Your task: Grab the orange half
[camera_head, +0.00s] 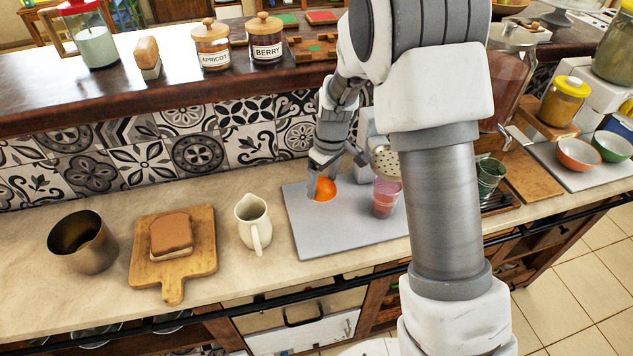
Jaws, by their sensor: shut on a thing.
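The orange half (323,188) is a small bright orange dome on the grey board (312,235) on the counter. My gripper (322,181) reaches down from above and is shut on the orange half. One finger shows at its left side; the other side is partly hidden by my gripper. I cannot tell whether the orange half still touches the board.
A pink cup (385,198) stands close to the right on the same board. A cream pitcher (253,222) stands left of the board. Further left are bread on a wooden board (172,285) and a metal pot (82,243). The tiled wall (198,153) rises behind.

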